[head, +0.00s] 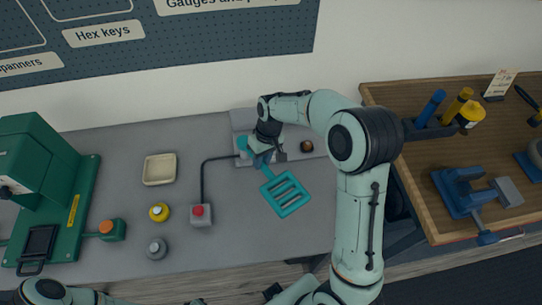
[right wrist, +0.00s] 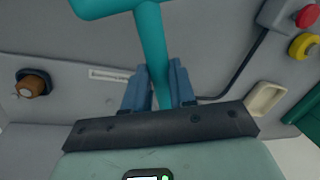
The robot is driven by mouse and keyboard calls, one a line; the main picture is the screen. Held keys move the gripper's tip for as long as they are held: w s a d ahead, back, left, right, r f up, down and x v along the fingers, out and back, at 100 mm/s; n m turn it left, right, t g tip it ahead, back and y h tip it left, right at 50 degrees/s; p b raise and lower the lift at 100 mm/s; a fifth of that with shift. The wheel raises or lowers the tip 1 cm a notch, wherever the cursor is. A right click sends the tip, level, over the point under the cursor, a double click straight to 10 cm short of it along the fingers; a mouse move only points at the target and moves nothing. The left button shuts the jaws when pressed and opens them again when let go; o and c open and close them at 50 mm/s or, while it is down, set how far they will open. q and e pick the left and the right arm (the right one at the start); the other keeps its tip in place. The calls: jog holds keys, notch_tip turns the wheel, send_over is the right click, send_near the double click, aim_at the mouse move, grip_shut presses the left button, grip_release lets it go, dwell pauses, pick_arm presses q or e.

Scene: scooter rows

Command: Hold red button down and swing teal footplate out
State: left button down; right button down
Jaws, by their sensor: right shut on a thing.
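The teal footplate (head: 286,194) is a slotted plate on a teal bar, lying over the grey bench right of the red button. My right gripper (head: 262,159) is shut on the bar near its pivot end. In the right wrist view the teal bar (right wrist: 153,45) passes between the blue fingers (right wrist: 160,88). The red button (head: 199,210) sits on a small grey box, with nothing on it; it also shows in the right wrist view (right wrist: 307,15). My left gripper is out of view; only part of my left arm shows at the bottom left.
A dark cable (head: 203,180) runs from the button box to the grey mount (head: 243,121). A yellow knob (head: 159,212), a grey knob (head: 156,248) and a cream tray (head: 160,169) stand left of the button. A green machine (head: 45,170) stands far left, a wooden bench (head: 420,160) at right.

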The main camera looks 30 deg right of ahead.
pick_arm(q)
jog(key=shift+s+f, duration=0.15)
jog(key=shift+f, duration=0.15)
pick_arm(e)
jog(key=shift+a+m, duration=0.8)
jog(key=shift+m, duration=0.1)
jog(key=c, duration=0.9)
grip_release()
jog(key=shift+a, duration=0.1)
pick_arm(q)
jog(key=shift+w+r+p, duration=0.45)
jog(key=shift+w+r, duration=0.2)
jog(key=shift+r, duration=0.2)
pick_arm(e)
jog(key=d+r, duration=0.1)
jog(key=r, duration=0.7)
jog(key=d+r, duration=0.1)
jog(key=r, duration=0.4)
jog(key=shift+s+d+r, duration=0.1)
jog(key=shift+s+d, duration=0.05)
jog(key=shift+d, duration=0.15)
